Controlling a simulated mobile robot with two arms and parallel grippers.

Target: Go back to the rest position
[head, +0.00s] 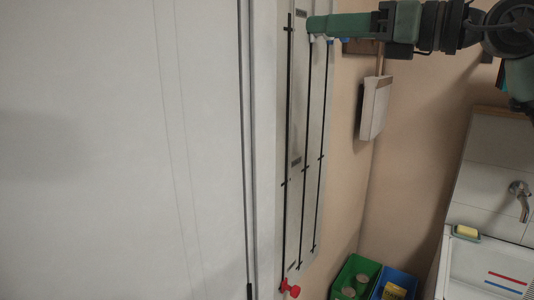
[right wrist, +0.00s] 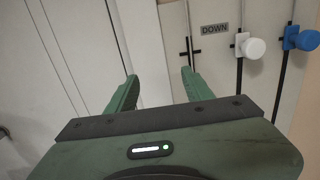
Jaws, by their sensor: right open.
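My right gripper (head: 318,24) reaches in from the top right in the head view, level with the top of a wall panel with black rods. In the right wrist view its two green fingers (right wrist: 160,88) are spread apart with nothing between them. A white knob (right wrist: 252,48) and a blue knob (right wrist: 306,40) on the rods are to the right of the fingers, apart from them. A "DOWN" label (right wrist: 214,29) is beyond the right finger. My left gripper is not in view.
A red knob (head: 290,288) is at the panel's foot. A green bin (head: 345,272) and a blue bin (head: 407,280) stand on the floor. A sink (head: 480,262) with a tap (head: 520,196) is at the right. A large pale surface (head: 120,150) fills the left.

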